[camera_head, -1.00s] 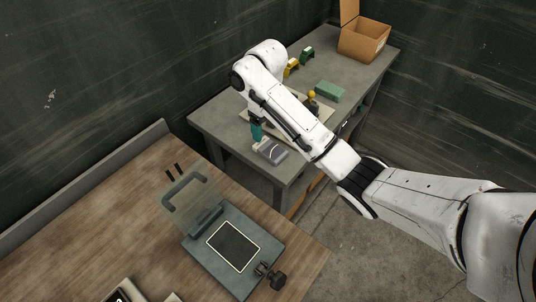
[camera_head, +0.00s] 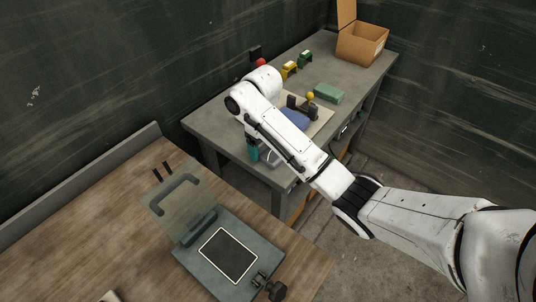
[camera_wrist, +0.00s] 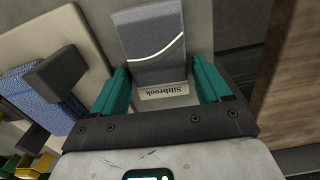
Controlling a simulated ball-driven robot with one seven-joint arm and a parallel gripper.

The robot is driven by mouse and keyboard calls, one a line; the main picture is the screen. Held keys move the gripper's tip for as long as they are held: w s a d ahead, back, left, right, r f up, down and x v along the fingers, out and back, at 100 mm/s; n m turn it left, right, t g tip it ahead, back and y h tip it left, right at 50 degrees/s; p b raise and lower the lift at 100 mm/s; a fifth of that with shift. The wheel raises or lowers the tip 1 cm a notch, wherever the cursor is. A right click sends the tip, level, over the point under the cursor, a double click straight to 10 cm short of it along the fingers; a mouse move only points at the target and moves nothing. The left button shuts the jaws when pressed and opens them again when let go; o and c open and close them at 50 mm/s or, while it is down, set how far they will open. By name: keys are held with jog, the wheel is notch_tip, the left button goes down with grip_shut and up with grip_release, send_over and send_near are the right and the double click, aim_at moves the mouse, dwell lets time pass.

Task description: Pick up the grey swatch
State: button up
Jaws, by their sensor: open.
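The grey swatch (camera_wrist: 150,45) lies on the grey table, with a pale curved stripe across it and a white "Siltbrook" label (camera_wrist: 164,91) at its near end. My gripper (camera_wrist: 163,78) is open, its teal fingers to the left and right of the swatch's near end in the wrist view. I cannot tell whether either finger touches it. In the head view my arm hides most of the swatch (camera_head: 270,157), and one teal finger of my gripper (camera_head: 253,149) shows beside it.
A blue cloth (camera_head: 294,118) lies on a pale board with a dark clamp, left of my gripper in the wrist view. Farther back on the grey table (camera_head: 210,125) are a green block (camera_head: 328,93) and a cardboard box (camera_head: 361,45). A wooden bench with a framed press (camera_head: 229,254) stands nearer.

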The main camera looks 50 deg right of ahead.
jog(key=shift+c, duration=0.2)
jog(key=c, duration=0.8)
jog(key=shift+r, duration=0.15)
